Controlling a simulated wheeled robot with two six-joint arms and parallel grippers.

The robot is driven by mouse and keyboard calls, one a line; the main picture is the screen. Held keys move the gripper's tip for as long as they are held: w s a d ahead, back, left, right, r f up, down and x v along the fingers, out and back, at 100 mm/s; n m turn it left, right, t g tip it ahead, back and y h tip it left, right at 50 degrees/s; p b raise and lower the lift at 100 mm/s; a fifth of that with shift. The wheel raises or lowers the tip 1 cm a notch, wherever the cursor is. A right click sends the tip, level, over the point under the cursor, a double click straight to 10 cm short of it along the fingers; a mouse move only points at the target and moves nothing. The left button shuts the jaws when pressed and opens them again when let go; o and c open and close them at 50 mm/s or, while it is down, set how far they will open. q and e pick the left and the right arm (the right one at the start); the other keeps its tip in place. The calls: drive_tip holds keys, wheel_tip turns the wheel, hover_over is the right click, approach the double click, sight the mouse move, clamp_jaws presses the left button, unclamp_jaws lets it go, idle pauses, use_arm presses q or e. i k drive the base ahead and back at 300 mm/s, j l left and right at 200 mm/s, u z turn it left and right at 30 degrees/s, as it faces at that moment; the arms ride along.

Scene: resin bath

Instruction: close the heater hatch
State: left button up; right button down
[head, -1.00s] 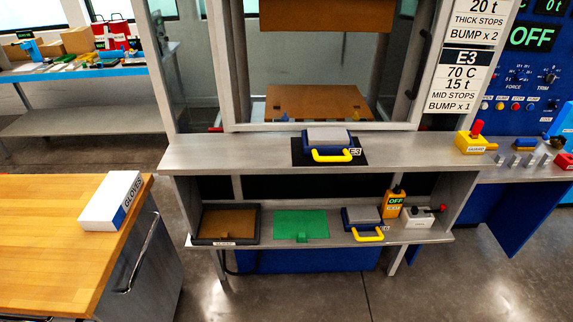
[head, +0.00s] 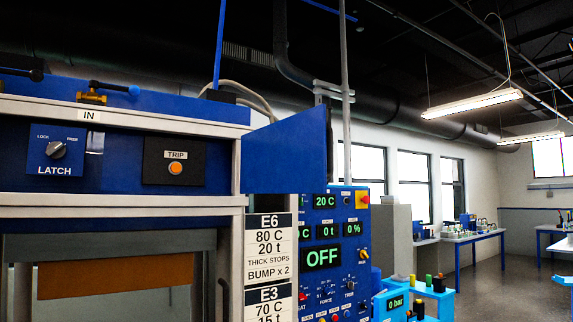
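A flat blue panel (head: 287,152) stands out from the right end of the press's blue upper housing (head: 110,135). It looks like a hatch door swung open, but no label on it shows. A latch knob (head: 56,150) marked LOCK and FREE sits on the housing at the left; its setting is too small to tell. Neither of my grippers is in view.
An orange TRIP button (head: 175,168) is on a black plate. A brass valve with a blue handle (head: 92,97) sits on top of the housing. The control panel (head: 322,255) reads OFF. Hoses run behind the blue panel.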

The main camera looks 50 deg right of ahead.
sight(294, 155)
drive_tip(key=k+l, duration=0.1)
drive_tip(key=l, duration=2.5)
drive_tip(key=i+u, duration=0.05)
